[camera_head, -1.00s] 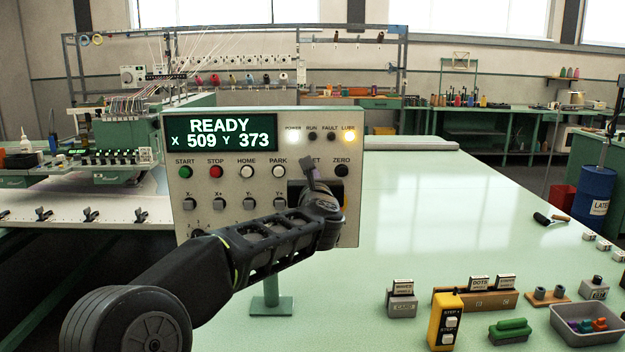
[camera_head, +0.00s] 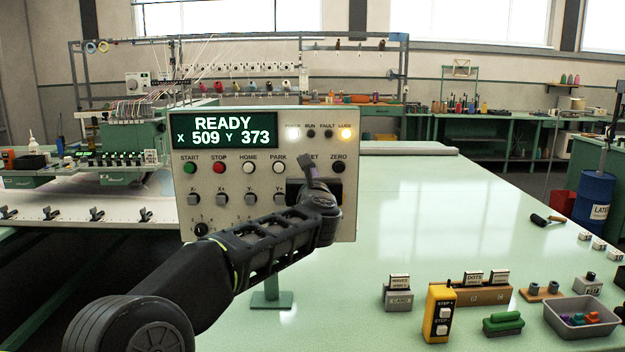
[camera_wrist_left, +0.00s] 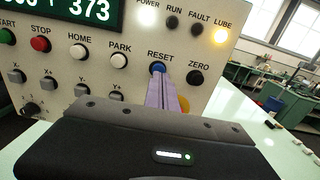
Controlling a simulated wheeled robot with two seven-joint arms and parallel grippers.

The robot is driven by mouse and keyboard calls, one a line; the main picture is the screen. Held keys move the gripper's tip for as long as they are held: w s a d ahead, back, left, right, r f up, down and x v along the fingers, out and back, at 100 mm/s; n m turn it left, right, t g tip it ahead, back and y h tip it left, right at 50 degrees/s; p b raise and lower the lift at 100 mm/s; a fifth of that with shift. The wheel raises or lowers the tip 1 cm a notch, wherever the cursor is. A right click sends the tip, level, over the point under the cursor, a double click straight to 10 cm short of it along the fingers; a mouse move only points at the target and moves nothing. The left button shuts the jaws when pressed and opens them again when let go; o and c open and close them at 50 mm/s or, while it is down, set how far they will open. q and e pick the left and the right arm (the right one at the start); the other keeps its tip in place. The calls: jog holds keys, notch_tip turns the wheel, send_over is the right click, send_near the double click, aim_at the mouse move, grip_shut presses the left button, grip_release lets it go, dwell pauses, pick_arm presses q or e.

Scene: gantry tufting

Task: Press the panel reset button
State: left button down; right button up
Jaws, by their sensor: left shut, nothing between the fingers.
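The control panel (camera_head: 262,195) stands upright on a post, with a lit screen reading READY, X 509 Y 373. The blue reset button (camera_wrist_left: 158,68) sits under the RESET label, between PARK and ZERO, in the left wrist view. My left gripper (camera_wrist_left: 163,82) is shut and empty, its fingertips just below the button's face or against it; I cannot tell whether they touch. In the head view my left gripper (camera_head: 310,165) covers the reset button and part of its label.
The park button (camera_head: 278,167) and zero button (camera_head: 338,167) flank the fingers closely. The POWER and LUBE lamps are lit. A green table (camera_head: 430,220) extends right, with a yellow step pendant (camera_head: 440,313) and a grey bin (camera_head: 582,322) near its front.

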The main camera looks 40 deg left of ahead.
pick_arm(q)
jog(key=b+v, duration=0.2)
jog(key=v, duration=0.7)
jog(key=shift+d, duration=0.2)
jog(key=shift+s, duration=0.1)
dwell(0.3)
